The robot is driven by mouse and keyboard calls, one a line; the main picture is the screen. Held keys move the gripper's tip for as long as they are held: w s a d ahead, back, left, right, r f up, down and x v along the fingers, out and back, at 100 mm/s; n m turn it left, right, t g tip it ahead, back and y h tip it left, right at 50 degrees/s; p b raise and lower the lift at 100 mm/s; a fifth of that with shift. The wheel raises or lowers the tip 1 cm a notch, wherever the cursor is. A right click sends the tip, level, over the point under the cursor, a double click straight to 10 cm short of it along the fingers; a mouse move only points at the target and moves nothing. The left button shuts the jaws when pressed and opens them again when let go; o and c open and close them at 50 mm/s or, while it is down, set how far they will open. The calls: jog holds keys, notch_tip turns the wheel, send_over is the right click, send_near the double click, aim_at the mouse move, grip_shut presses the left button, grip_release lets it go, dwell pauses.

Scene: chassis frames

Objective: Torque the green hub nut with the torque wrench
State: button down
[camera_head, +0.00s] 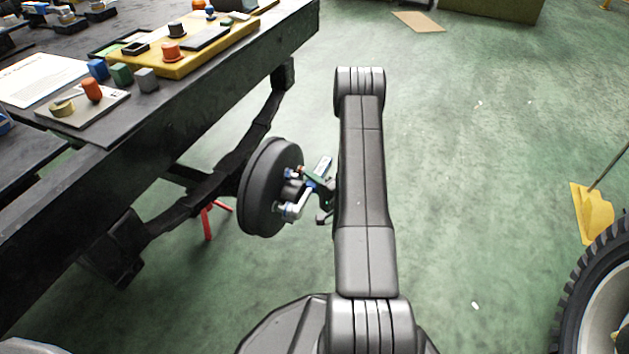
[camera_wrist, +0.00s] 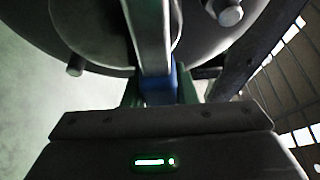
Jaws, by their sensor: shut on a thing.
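The dark hub drum (camera_head: 258,190) is at the axle end, left of my arm. My gripper (camera_wrist: 159,88) is shut on the torque wrench, with its green fingers on either side of the blue grip (camera_wrist: 160,82). The wrench's silver shaft (camera_wrist: 147,30) runs up toward the hub face. In the head view the wrench (camera_head: 303,201) lies close in front of the hub, its head low on the hub face. In the wrist view, metal studs (camera_wrist: 229,15) show on the hub (camera_wrist: 205,60). I cannot make out the green nut; whether the wrench is seated on a nut is hidden.
A long dark bench (camera_head: 160,120) stands at left, holding a yellow tray (camera_head: 190,62) and small coloured blocks. A red stand (camera_head: 208,222) is under the axle. A tyre (camera_head: 590,290) and yellow object (camera_head: 592,213) are at right.

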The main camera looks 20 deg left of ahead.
jog(key=shift+s+f+g, duration=0.3)
jog(key=shift+s+f, duration=0.1)
jog(key=shift+s, duration=0.25)
jog(key=shift+s+d, duration=0.1)
jog(key=shift+d, duration=1.05)
jog(key=d, duration=0.4)
jog(key=shift+d+r, duration=0.1)
jog(key=shift+r, duration=0.15)
jog(key=shift+w, duration=0.2)
